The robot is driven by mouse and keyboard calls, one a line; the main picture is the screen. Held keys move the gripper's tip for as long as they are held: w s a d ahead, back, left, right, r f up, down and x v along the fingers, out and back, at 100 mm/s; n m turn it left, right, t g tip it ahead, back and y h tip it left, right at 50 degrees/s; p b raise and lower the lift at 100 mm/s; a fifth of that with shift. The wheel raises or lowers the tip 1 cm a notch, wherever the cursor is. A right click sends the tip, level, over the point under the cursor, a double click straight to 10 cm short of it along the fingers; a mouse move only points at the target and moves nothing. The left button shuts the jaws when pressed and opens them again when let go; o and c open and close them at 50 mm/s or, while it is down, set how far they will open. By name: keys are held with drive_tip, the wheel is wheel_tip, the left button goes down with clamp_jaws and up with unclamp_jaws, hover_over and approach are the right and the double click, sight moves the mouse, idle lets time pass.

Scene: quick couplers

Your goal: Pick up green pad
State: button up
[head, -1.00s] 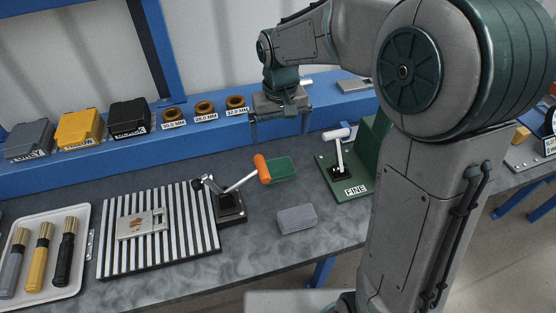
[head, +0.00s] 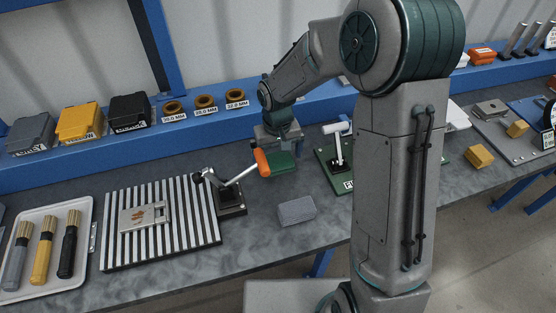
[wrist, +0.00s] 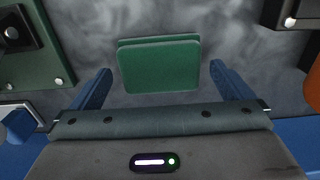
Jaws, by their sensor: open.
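The green pad (wrist: 160,65) lies flat on the grey bench in the wrist view, between and ahead of the two blue fingers. In the head view the green pad (head: 283,162) shows partly below my gripper, behind the orange handle tip. My gripper (head: 277,150) is above the pad, pointing down. In the wrist view my gripper (wrist: 159,82) is open, with a finger on each side of the pad and a gap on both sides. I cannot tell its exact height above the pad.
A toggle clamp with an orange handle (head: 262,162) stands close left of the pad. A grey pad (head: 297,210) lies nearer the front edge. A green fixture plate (head: 332,178) with a white-handled clamp is to the right. The blue shelf (head: 220,122) runs behind.

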sight(277, 158)
wheel_tip(277, 158, down, 2)
drive_tip(key=c, duration=0.9)
drive_tip(key=shift+o, duration=0.2)
drive_tip(key=shift+r, duration=0.15)
wheel_tip(277, 158, up, 18)
